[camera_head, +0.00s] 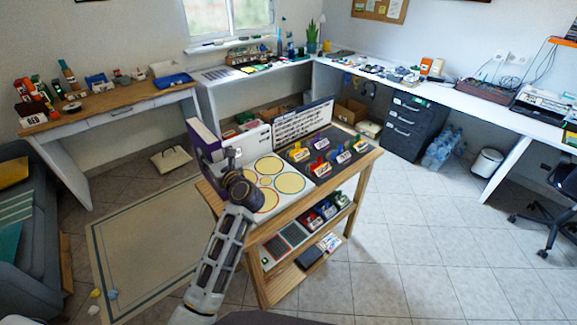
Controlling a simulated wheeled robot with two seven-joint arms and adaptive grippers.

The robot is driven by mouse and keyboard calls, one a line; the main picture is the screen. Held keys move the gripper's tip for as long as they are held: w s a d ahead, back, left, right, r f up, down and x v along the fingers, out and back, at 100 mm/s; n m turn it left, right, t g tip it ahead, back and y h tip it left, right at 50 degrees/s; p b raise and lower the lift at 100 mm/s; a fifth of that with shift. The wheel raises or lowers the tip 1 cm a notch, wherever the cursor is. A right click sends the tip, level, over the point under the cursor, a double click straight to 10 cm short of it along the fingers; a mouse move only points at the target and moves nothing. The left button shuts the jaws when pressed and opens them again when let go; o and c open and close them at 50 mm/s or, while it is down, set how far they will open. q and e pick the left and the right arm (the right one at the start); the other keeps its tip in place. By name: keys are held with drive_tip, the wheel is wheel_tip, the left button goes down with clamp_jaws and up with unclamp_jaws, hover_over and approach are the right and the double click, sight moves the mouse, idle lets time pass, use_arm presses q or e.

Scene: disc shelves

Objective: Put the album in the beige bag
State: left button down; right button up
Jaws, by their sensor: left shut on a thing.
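The album (206,136), purple and white, stands tilted at the left back edge of the wooden shelf cart. My left gripper (230,158) is shut on it; the fingers are small and partly hidden by my wrist. A flat beige bag (171,159) with a dark handle lies on the tiled floor to the left of the cart, apart from the album. My right gripper is not in view.
The cart top (352,157) carries a white panel with yellow circles (282,181), a dark board with several coloured pieces (330,150) and an upright sign (303,120). A rug (140,235) lies left of the cart.

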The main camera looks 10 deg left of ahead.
use_arm(q)
drive_tip(key=shift+s+a+r, duration=0.25)
drive_tip(key=shift+a, duration=0.15)
idle(0.3)
drive_tip(key=shift+f, duration=3.25)
drive_tip(key=shift+f, duration=1.85)
